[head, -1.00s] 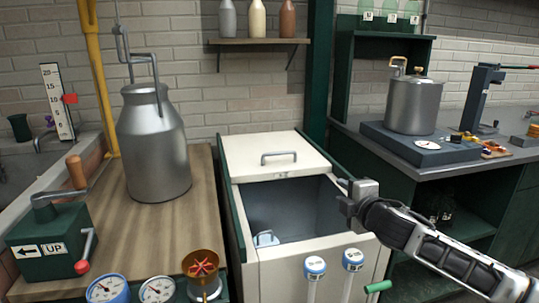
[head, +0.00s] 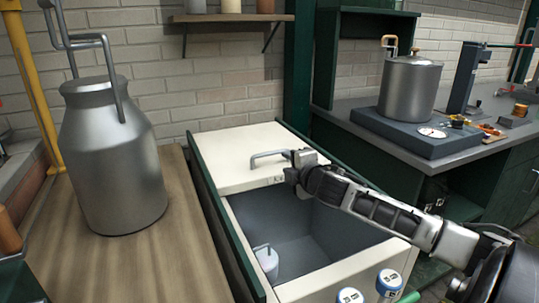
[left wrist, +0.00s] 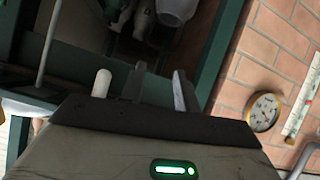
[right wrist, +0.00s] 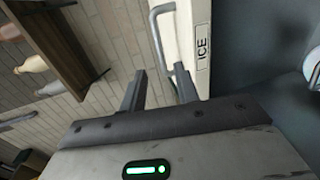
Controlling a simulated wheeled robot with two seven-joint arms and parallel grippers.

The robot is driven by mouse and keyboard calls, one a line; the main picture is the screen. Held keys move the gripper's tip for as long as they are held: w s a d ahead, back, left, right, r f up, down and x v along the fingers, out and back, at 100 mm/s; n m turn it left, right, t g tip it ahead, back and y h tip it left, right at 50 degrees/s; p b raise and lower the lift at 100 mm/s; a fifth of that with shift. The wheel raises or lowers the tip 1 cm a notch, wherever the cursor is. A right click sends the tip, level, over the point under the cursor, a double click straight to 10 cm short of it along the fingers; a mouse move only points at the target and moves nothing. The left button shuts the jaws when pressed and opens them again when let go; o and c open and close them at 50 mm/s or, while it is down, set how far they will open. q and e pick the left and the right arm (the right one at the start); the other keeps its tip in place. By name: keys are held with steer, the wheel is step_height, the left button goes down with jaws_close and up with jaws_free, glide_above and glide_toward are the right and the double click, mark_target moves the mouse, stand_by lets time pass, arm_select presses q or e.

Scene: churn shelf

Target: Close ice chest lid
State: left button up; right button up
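The ice chest (head: 352,279) is a cream box with green sides, and its front part stands open. Its cream lid (head: 228,158) covers the rear part and carries a grey bar handle (head: 268,157). My right gripper (head: 289,166) is at the right end of the handle. In the right wrist view its fingers (right wrist: 160,85) are apart, with the handle (right wrist: 172,45) just ahead of and partly between them; contact is unclear. An "ICE" label (right wrist: 202,47) sits beside it. My left gripper, out of the head view, has its fingers (left wrist: 157,85) apart and empty.
A container (head: 266,260) stands inside the chest. A large metal churn (head: 112,155) is on the wooden counter to the left. A pot (head: 408,90) and scale stand on the right counter.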

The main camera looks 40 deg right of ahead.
mark_target(272, 154)
steer(key=x, duration=1.2)
steer(key=shift+a, duration=0.1)
jaws_close()
